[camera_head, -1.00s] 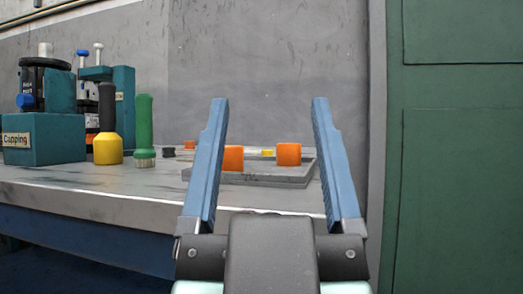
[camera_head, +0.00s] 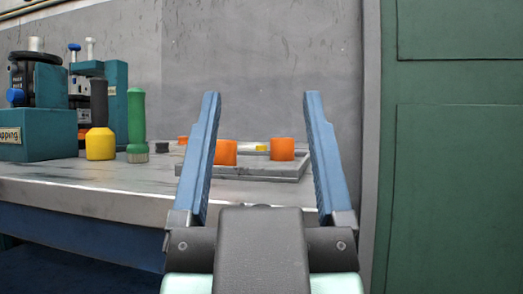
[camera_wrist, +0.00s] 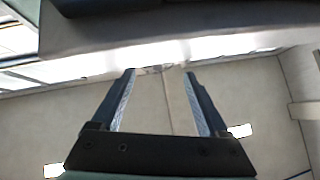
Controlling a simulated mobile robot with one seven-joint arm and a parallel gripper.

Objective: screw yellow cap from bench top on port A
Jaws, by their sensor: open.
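A small yellow cap (camera_head: 262,148) lies low on a grey tray (camera_head: 250,171) on the bench top, seen between my fingers in the head view. A teal block with a sign (camera_head: 38,133) stands at the left. I cannot make out port A.
A yellow-based tool with a black handle (camera_head: 100,143) and a green-handled brush (camera_head: 137,125) stand on the bench top (camera_head: 90,178) left of the tray. A wall rises behind. A green cabinet (camera_head: 460,150) stands at the right. The bench front is clear.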

